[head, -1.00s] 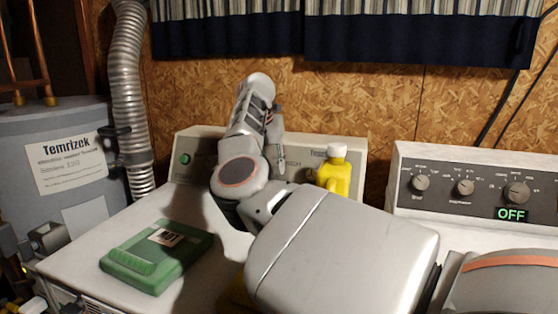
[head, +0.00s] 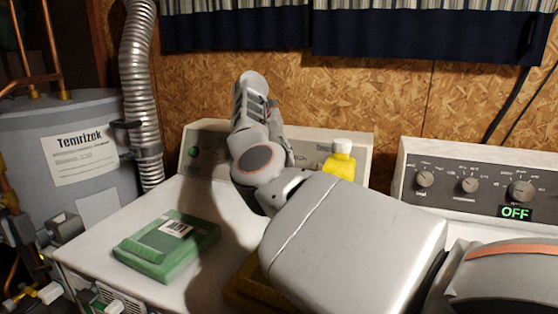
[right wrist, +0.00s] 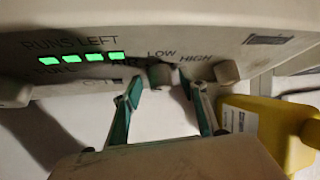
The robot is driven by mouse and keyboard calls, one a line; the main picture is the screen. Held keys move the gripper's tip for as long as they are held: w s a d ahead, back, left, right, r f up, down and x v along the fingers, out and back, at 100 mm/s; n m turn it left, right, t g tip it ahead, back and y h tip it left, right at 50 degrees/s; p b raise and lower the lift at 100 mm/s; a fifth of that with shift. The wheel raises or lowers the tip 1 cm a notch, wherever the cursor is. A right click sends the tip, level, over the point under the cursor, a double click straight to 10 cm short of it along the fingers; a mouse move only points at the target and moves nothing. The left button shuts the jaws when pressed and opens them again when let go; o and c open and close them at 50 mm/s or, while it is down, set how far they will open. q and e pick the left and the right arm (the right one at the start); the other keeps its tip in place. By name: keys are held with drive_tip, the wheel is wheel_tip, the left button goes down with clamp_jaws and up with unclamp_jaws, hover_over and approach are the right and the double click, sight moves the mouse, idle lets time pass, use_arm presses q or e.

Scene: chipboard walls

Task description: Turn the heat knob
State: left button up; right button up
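My right gripper (right wrist: 161,88) has two teal-padded fingers spread apart, one on each side of the knob, with nothing clearly clamped. I cannot tell whether a finger touches the knob. In the head view my right arm reaches over the left machine (head: 190,230) to its back panel (head: 205,140) and hides the knob. My left gripper is not in view.
A green box (head: 168,246) lies on the left machine. A yellow bottle (head: 340,166) with a white cap stands by the panel, right of my wrist; it also shows near the right finger (right wrist: 262,125). Another panel (head: 480,180) reads OFF. Another knob (right wrist: 227,71) sits right.

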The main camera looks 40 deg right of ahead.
drive_tip(key=shift+r, duration=0.1)
drive_tip(key=v, duration=1.2)
idle(0.4)
